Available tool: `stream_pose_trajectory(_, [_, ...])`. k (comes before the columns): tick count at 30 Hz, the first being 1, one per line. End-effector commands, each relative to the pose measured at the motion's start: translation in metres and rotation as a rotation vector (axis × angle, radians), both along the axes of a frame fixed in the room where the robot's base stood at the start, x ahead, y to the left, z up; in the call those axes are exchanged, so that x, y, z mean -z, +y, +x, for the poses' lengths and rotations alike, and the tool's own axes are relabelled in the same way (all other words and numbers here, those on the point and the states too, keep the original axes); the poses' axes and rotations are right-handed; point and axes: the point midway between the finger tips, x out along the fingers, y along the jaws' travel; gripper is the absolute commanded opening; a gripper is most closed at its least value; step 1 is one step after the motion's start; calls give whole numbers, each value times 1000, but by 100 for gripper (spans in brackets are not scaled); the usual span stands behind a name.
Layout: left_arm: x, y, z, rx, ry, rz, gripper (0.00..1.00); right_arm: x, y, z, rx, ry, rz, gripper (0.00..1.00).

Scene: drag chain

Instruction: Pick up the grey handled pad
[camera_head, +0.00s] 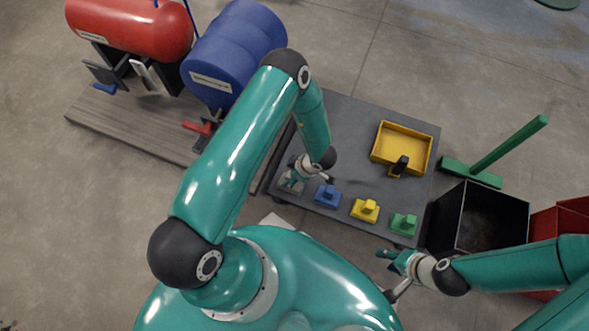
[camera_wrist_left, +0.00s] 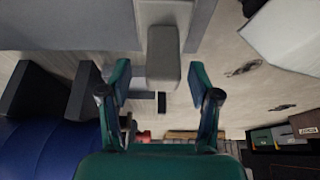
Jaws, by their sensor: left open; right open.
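The grey handled pad (camera_head: 289,188) sits at the near left corner of the dark grey table, partly hidden by my left gripper (camera_head: 296,178). In the left wrist view its grey handle (camera_wrist_left: 163,58) stands out toward the camera from the pad's wider base (camera_wrist_left: 165,12). The fingers of my left gripper (camera_wrist_left: 159,80) are spread, one on each side of the handle's end, with a gap visible on both sides. My right gripper (camera_head: 388,255) is open and empty, off the table's near edge at the right.
Blue (camera_head: 327,195), yellow (camera_head: 365,210) and green (camera_head: 403,224) handled pads stand in a row to the right. A yellow tray (camera_head: 377,148) is farther back on the table (camera_head: 345,115).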

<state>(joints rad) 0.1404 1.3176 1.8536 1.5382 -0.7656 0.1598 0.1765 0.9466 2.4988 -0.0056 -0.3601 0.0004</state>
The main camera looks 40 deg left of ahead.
Motion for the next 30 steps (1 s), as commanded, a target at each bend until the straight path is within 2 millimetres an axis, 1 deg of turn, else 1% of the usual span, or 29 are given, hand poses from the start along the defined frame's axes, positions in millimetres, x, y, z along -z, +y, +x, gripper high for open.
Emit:
stream_pose_trajectory(1, [13, 3, -2, -2, 2, 0, 62, 9, 0, 0, 0, 0, 0, 41])
stream_pose_trajectory(4, [22, 8, -2, -1, 0, 0, 62, 12, 0, 0, 0, 0, 0, 41])
stream_pose_trajectory(12, [23, 9, -2, 0, 0, 0, 62, 12, 0, 0, 0, 0, 0, 41])
stream_pose_trajectory(14, [23, 9, -2, 1, 0, 0, 54, 12, 0, 0, 0, 0, 0, 41])
stream_pose_trajectory(21, [23, 9, -2, 1, 0, 0, 14, 12, 0, 0, 0, 0, 0, 41])
stream_pose_trajectory(24, [23, 9, -2, 2, 0, 0, 0, 12, 0, 0, 0, 0, 0, 41])
stream_pose_trajectory(30, [23, 9, -2, 2, 0, 0, 0, 12, 0, 0, 0, 0, 0, 41])
